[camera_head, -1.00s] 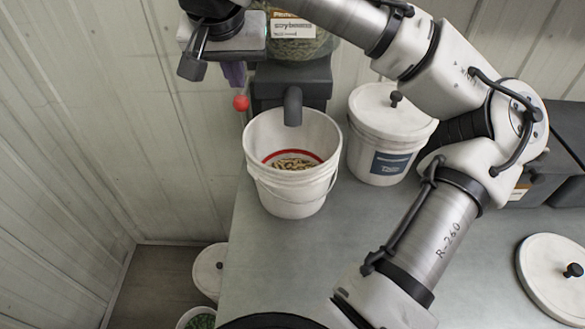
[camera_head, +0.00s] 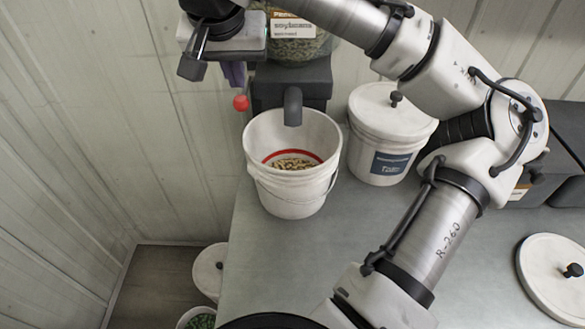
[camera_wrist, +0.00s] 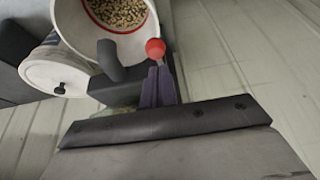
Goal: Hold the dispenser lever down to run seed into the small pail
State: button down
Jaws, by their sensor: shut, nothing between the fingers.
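The small white pail (camera_head: 292,190) stands on the counter under the dark spout (camera_head: 293,107). Tan seed (camera_head: 292,163) lies inside it, within a red ring on the inner wall. The wrist view shows the pail (camera_wrist: 72,18) and its seed (camera_wrist: 118,12) too. The lever's red ball knob (camera_head: 240,103) sticks out left of the dispenser (camera_head: 290,80); it also shows in the wrist view (camera_wrist: 155,48). My gripper (camera_head: 234,80) has its purple fingers (camera_wrist: 158,86) together and empty, with tips at the lever just behind the knob. I cannot clearly see contact.
A lidded white bucket (camera_head: 385,140) stands right of the pail. A round lid (camera_head: 553,272) lies at the counter's right. A pail of green contents (camera_head: 202,320) and another lidded one (camera_head: 209,270) stand below, left of the counter. The counter's front middle is clear.

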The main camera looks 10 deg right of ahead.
aim_at(238, 99)
jog(key=shift+f+b, duration=1.85)
jog(key=shift+f, duration=0.75)
jog(key=shift+r, duration=0.1)
dwell(4.8)
notch_tip(238, 99, up, 9)
jog(key=p, duration=0.7)
jog(key=shift+p, duration=0.3)
